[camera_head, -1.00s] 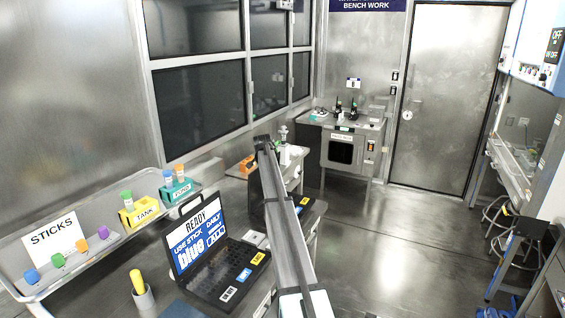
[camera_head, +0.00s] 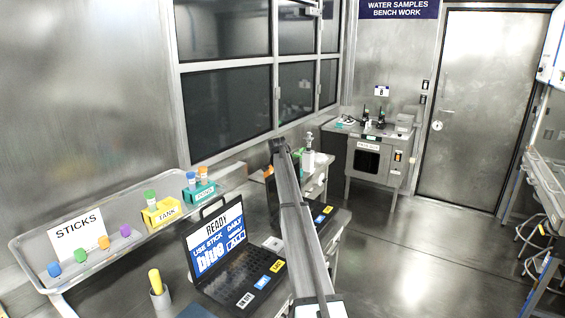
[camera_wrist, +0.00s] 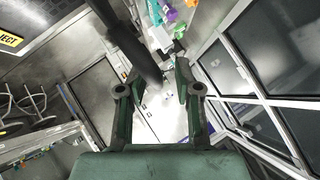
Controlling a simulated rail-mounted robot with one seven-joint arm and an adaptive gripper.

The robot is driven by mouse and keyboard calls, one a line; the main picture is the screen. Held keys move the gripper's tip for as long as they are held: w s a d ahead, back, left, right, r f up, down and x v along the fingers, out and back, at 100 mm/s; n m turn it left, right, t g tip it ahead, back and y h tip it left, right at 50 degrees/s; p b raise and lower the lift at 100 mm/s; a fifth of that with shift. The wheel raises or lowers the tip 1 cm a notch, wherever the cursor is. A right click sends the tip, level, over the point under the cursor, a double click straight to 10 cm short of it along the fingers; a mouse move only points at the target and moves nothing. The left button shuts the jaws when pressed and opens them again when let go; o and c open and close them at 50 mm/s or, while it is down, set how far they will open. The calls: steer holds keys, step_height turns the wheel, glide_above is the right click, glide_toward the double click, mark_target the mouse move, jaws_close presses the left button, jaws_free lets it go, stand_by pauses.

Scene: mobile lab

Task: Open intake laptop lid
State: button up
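An open black laptop (camera_head: 232,278) stands on the bench at the lower left, its lit screen (camera_head: 216,240) reading "READY USE STICK blue DAILY". Behind my arm is a second dark device (camera_head: 325,214) with yellow and blue labels. My arm covers much of it, so I cannot tell how its lid stands or which device is the intake laptop. My gripper (camera_wrist: 157,70) shows in the wrist view with its two fingers apart and nothing held between them. A dark bar crosses in front of the left finger. In the head view the arm reaches away over the bench.
A tray (camera_head: 104,262) marked "STICKS" holds several coloured sticks at left, with yellow (camera_head: 161,213) and teal (camera_head: 199,193) racks at its far end. Open floor (camera_head: 420,245) lies to the right.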

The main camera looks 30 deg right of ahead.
steer(key=shift+s+f, duration=0.1)
steer(key=shift+f, duration=0.05)
steer(key=shift+s+a+r, duration=0.25)
steer(key=shift+s+r, duration=0.1)
steer(key=shift+s, duration=0.1)
steer(key=v, duration=1)
steer(key=shift+s+r, duration=0.2)
steer(key=shift+r, duration=0.1)
